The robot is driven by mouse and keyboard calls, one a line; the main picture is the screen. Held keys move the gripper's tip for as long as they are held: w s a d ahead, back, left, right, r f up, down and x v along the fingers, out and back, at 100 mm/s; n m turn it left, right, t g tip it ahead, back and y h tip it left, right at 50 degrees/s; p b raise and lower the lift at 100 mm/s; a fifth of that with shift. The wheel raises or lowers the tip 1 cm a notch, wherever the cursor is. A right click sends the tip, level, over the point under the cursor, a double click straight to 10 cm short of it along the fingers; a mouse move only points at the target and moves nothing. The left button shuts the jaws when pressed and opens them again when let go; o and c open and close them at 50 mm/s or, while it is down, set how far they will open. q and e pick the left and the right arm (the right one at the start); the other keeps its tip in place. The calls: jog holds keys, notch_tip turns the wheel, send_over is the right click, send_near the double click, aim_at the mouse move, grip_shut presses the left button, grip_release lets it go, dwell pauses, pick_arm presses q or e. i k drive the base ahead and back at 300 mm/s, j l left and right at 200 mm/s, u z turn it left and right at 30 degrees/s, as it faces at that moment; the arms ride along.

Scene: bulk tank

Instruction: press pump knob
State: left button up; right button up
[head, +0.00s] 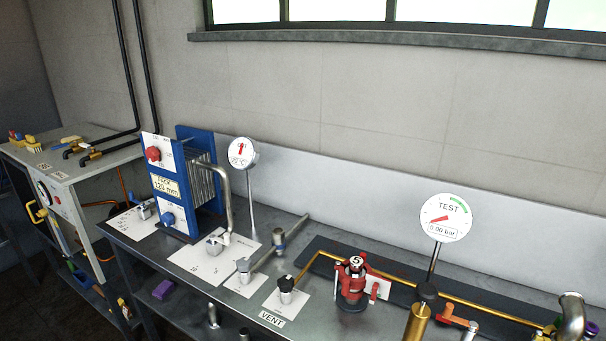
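Neither of my grippers is in view, and nothing touches the knob.
A brass pipe (398,279) runs behind. A blue plate pack (197,165) stands farther left.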

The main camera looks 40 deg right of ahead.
aim_at(425, 292)
jog(key=z, duration=2.3)
